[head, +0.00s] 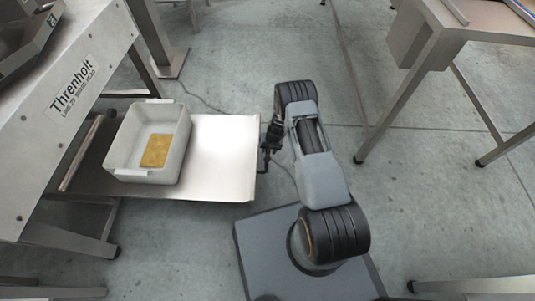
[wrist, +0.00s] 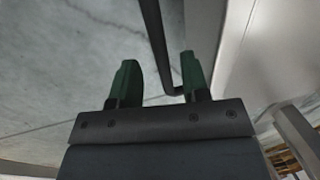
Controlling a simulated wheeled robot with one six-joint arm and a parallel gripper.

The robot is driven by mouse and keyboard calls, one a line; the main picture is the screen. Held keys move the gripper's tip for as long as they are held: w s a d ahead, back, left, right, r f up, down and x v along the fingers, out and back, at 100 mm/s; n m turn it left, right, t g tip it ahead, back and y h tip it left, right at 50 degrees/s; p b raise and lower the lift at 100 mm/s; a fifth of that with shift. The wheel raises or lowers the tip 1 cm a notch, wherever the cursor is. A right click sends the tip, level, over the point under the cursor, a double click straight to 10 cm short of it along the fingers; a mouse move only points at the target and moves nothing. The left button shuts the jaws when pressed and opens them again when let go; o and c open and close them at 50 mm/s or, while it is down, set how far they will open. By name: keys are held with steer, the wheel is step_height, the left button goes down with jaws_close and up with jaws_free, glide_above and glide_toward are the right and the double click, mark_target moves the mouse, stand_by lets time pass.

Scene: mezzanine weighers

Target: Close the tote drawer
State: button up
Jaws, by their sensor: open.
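The tote drawer (head: 222,150), a pale metal tray, is pulled out to the right from under the Threnholt machine. A white tote (head: 118,160) stands on it. A dark handle (head: 263,165) is at the drawer's outer right edge. My gripper (head: 268,144) is at this handle. In the wrist view, my gripper (wrist: 160,75) is open, with two green fingers apart. The dark handle bar (wrist: 154,45) runs between them and bends toward the right finger. I cannot tell whether a finger touches it. The drawer face (wrist: 232,60) is to the right.
The Threnholt machine frame (head: 80,85) stands at the left, above the drawer's inner end. A yellow block (head: 157,150) lies in the tote. A metal table (head: 480,28) stands at the upper right. The grey floor (head: 430,190) on the right is largely clear. A thin cable lies behind the drawer.

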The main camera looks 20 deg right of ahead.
steer(key=shift+a+f, duration=0.2)
steer(key=shift+f, duration=0.8)
jaws_close()
